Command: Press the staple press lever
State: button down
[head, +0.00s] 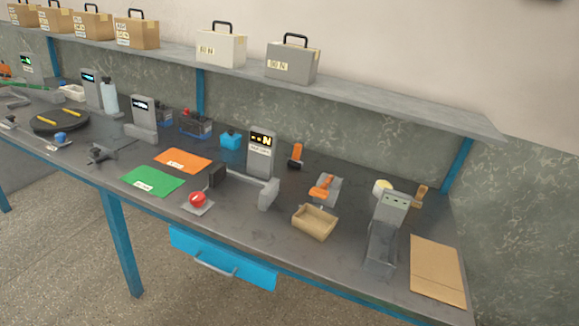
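A small grey device with an orange lever (323,187) stands on the workbench right of centre; it looks like the staple press (334,192). The lever lies slanted over the grey body, and its exact angle is too small to tell. A second orange upright handle (297,153) on a dark base stands behind and left of it. A tall grey device (384,232) stands nearer the front right; its function is unclear. My gripper is not in view.
The workbench (330,262) holds an open cardboard box (314,222), a flat cardboard sheet (437,270), a red button (198,200), a grey tester with a display (261,152), and green (152,181) and orange mats (183,160). A shelf (370,93) with cases runs above. A blue drawer (222,258) hangs at the front.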

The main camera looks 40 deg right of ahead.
aim_at(321, 193)
jog(key=z, duration=0.5)
jog(key=i, duration=1.05)
jog(key=z, duration=0.85)
